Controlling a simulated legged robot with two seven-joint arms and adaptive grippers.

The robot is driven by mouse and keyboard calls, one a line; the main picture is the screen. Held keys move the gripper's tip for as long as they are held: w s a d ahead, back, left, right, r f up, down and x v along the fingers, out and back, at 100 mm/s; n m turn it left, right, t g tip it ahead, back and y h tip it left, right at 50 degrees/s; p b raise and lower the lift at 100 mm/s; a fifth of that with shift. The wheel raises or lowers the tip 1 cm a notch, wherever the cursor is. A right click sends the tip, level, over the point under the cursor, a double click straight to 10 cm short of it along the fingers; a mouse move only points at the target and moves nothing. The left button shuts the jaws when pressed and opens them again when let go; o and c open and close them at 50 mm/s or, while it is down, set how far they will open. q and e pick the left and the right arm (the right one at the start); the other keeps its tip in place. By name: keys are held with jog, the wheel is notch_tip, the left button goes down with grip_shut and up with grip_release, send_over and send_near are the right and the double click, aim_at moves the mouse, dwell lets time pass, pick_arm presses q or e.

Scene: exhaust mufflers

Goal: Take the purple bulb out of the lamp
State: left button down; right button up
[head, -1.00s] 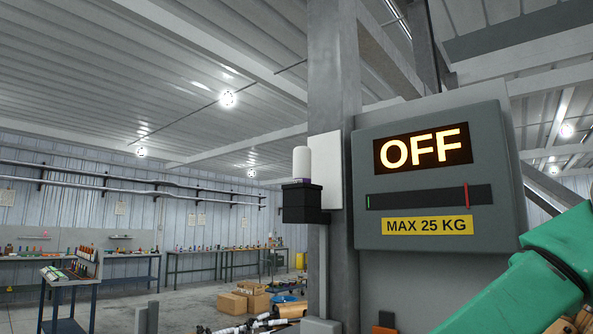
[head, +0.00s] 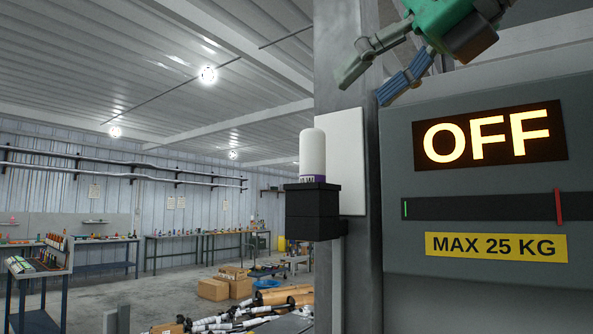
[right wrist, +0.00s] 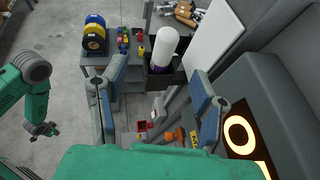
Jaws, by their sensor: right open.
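The bulb (head: 312,153) has a white rounded top and a purple collar at its base. It stands upright in the black lamp socket (head: 313,212) fixed to the grey post. My right gripper (head: 362,90) is open and empty, above and to the right of the bulb, apart from it. In the right wrist view the bulb (right wrist: 163,46) and socket (right wrist: 161,78) show beyond and between the open fingers (right wrist: 157,82). My left gripper (right wrist: 42,130) shows small at the left of the right wrist view; its finger opening is too small to tell.
A white plate (head: 342,160) is on the post just behind the bulb. A grey panel (head: 480,285) reading OFF and MAX 25 KG stands to the right. Free air lies left of the lamp. Workbenches (head: 75,270) and cardboard boxes (head: 213,289) are farther back.

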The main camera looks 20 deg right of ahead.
aim_at(324, 140)
jog(key=x, duration=0.4)
jog(key=p+x, duration=0.1)
jog(key=x, duration=0.3)
jog(key=p+x, duration=0.1)
jog(key=x, duration=0.3)
jog(key=shift+w+d+f, duration=0.15)
jog(key=shift+w+f, duration=0.15)
jog(key=shift+w, duration=0.1)
jog(key=shift+d, duration=0.3)
pick_arm(q)
jog(key=shift+s+d+r, duration=0.1)
jog(key=shift+d+r, duration=0.2)
jog(key=shift+r, duration=0.35)
jog(key=shift+s+d+r, duration=0.1)
jog(key=shift+d+r, duration=0.15)
jog(key=shift+r, duration=0.35)
pick_arm(e)
jog(key=shift+s+d, duration=0.1)
jog(key=shift+d, duration=0.3)
grip_shut()
